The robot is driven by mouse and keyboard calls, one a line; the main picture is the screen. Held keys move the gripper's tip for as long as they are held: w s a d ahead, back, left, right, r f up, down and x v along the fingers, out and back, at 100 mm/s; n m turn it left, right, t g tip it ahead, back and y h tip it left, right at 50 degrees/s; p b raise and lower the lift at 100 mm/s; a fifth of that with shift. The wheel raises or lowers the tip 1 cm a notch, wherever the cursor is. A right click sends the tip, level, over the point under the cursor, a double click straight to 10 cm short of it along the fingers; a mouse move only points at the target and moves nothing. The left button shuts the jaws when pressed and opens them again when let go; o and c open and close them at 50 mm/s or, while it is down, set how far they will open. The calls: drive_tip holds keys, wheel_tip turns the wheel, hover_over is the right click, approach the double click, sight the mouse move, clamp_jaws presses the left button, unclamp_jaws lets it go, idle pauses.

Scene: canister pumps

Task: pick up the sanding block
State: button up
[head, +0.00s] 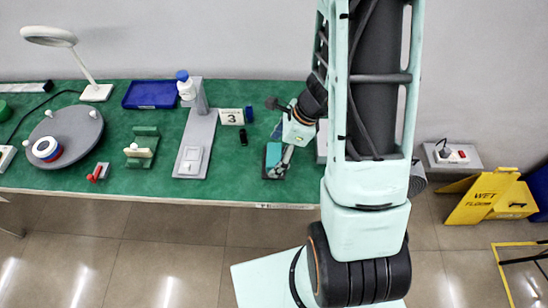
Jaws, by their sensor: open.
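A small teal block with a dark lower part (273,158), which looks like the sanding block, is near the front right of the green table. My gripper (284,163) is open and reaches down over the table from the right. Its grey fingers are right beside the block's right side and overlap it in this view. I cannot tell whether they touch it or straddle it. My gripper hides part of the block's right side.
Clear table lies left of the block.

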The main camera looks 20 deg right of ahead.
drive_tip(key=shift+a+f, duration=0.2)
drive_tip(key=shift+f, duration=0.45)
drive_tip(key=shift+w, duration=0.1)
drive_tip(key=c, duration=1.4)
drive_tip(key=shift+r, duration=0.1)
